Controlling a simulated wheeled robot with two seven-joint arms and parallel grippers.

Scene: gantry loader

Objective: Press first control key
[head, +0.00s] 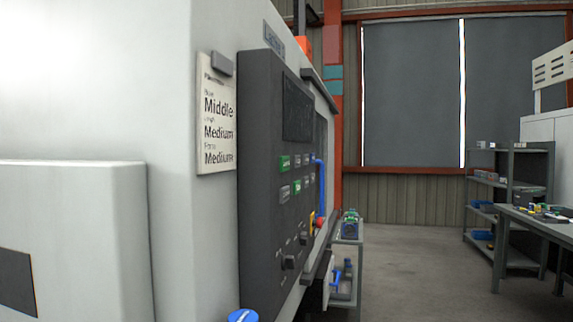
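A dark control panel (262,220) is set on the side of a large white machine and is seen at a steep angle. It carries a dark screen (298,108) at the top. Below the screen are rows of small keys, with a green key (284,163) at the upper left and grey keys beside and under it. Lower down are several dark knobs (289,262) and a red button (320,222) on a yellow base. The key labels are too small to read. Neither of my grippers shows in the head view.
A white sign (217,120) reading "Middle" and "Medium" hangs left of the panel. A blue handle (320,188) stands out beyond the keys. A grey cart (346,236) stands past the machine. A shelf (509,150) and workbench (541,222) are at the right. The floor between is clear.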

